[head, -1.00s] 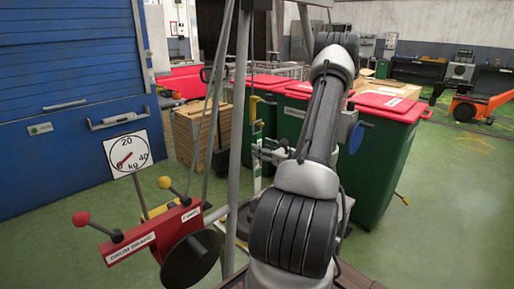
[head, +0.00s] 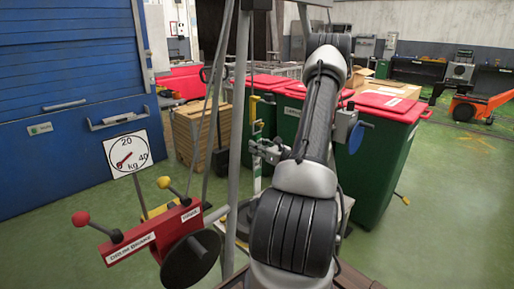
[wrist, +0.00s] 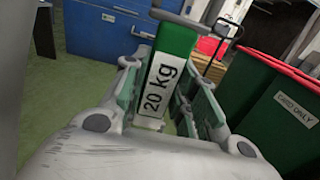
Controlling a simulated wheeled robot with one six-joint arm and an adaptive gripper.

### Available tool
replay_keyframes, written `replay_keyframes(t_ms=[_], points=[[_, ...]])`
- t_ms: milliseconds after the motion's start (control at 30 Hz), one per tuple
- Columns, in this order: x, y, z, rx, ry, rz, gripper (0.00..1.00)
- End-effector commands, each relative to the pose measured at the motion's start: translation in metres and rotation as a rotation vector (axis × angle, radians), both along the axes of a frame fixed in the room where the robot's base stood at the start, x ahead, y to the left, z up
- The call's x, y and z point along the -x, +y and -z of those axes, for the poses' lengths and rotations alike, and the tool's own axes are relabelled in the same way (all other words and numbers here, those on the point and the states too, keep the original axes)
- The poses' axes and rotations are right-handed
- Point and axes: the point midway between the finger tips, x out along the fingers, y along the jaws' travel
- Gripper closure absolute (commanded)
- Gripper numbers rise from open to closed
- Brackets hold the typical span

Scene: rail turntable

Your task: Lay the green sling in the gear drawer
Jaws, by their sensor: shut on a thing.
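The green sling (wrist: 176,45) is a flat green band with a white "20 kg" label, between the fingers of my gripper (wrist: 160,72) in the wrist view. My gripper is shut on it. In the head view the sling (head: 258,128) hangs upright as a narrow green and white strip below a yellow piece, with my gripper (head: 262,150) at its middle. Whether its top is still attached there is unclear. A blue cabinet front with a bar handle (head: 122,117) is at left; its small label is unreadable, so I cannot tell whether it is the gear drawer.
A red drum brake unit (head: 155,235) with levers and a kg dial (head: 127,153) stands at front left beside grey frame posts (head: 237,130). A wooden crate (head: 193,130) stands behind. Green floor is open at left.

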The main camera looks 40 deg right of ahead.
Motion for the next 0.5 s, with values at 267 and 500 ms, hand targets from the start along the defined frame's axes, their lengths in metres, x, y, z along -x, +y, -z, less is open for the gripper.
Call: replay_keyframes(t_ms=[267,500], points=[[0.0,0.0,-0.005,0.001,-0.001,0.0,0.96],[0.0,0.0,-0.013,0.001,-0.001,0.0,0.96]])
